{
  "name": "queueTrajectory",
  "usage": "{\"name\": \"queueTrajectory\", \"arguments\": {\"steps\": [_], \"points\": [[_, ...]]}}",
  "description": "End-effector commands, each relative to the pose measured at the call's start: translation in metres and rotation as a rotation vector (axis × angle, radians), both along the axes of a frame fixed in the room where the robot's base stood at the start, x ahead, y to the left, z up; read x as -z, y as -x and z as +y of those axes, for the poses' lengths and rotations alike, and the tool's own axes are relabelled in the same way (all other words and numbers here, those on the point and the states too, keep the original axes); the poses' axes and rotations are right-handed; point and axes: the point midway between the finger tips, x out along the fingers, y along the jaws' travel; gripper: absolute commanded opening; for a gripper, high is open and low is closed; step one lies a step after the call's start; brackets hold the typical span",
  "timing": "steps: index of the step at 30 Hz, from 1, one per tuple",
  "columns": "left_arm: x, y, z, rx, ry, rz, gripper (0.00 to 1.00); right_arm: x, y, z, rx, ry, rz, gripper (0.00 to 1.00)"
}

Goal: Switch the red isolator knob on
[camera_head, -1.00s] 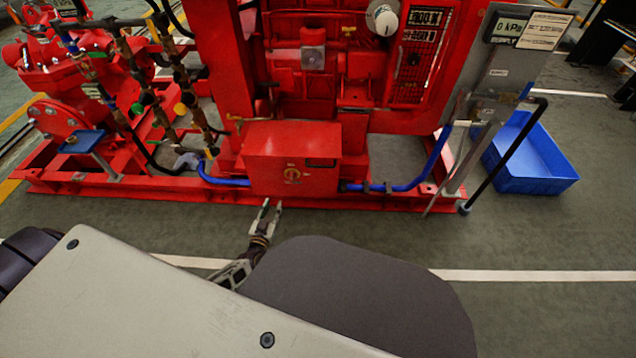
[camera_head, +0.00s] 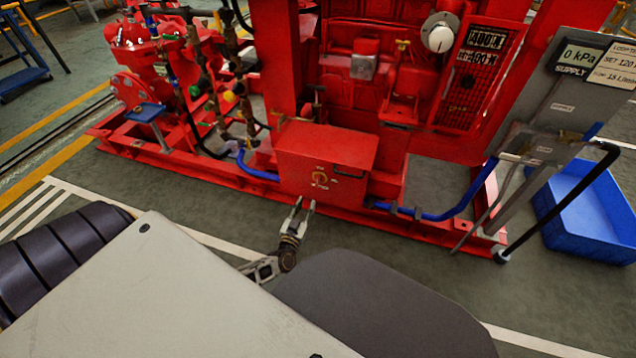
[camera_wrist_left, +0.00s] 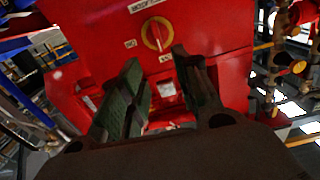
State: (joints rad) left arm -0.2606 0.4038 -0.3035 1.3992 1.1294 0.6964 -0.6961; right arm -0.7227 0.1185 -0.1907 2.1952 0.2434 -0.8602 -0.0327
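The red isolator knob (camera_head: 319,177) sits on a yellowish round plate on the front of a red box (camera_head: 322,150), low on the pumpset. In the left wrist view the knob (camera_wrist_left: 157,33) shows as a red bar, nearly upright in the picture, with small white labels around it. My left gripper (camera_head: 304,202) is in front of and a little below the box, fingers pointing at it. In the left wrist view its two fingers (camera_wrist_left: 157,68) are apart with nothing between them, and the knob lies beyond their tips, not touched. My right gripper is not in view.
Blue hoses (camera_head: 432,213) run on both sides of the box along the red base frame. A panel (camera_head: 540,130) and a blue crate (camera_head: 592,215) stand to the right. Valves and pipes (camera_head: 215,80) are at the left. The floor before the frame is clear.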

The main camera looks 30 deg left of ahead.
Motion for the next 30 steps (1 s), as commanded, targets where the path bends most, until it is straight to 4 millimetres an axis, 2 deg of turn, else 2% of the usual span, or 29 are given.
{"name": "queueTrajectory", "arguments": {"steps": [8,14,30], "points": [[0.0,-0.003,0.001,0.0,0.0,0.0,0.32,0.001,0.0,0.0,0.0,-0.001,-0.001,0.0],[0.001,-0.014,0.004,0.0,0.001,-0.001,0.32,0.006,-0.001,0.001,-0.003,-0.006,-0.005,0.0],[0.001,-0.069,0.016,0.0,0.0,-0.001,0.32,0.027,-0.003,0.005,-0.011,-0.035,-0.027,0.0]]}}
